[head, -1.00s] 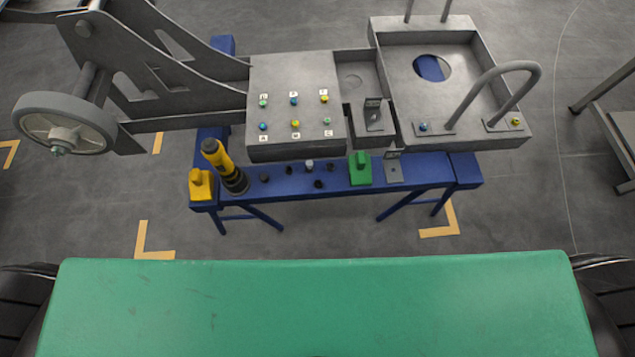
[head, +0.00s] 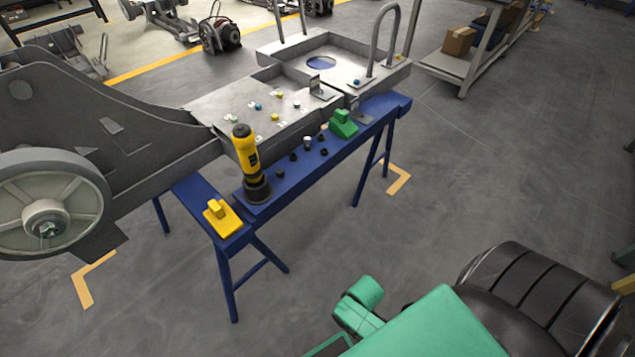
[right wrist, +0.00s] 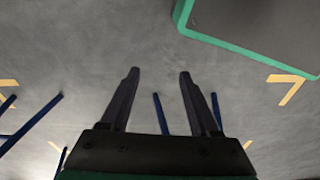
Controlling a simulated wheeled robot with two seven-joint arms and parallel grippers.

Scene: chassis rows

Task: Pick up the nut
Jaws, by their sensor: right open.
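Several small pieces sit in a loose group on the blue bench (head: 330,168). One is silver (head: 307,143); the others are dark, including one near the yellow tool (head: 280,174) and one at the right (head: 323,152). They are too small to tell which is a loose nut. A nut-like fastener (head: 47,229) also shows at the hub of the big grey wheel. My left gripper is not in view.
A yellow and black power tool (head: 247,158) stands upright on the bench beside a yellow block (head: 222,218). A green block (head: 343,124) is at the far end. The grey chassis (head: 215,105) with colored fasteners lies behind.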

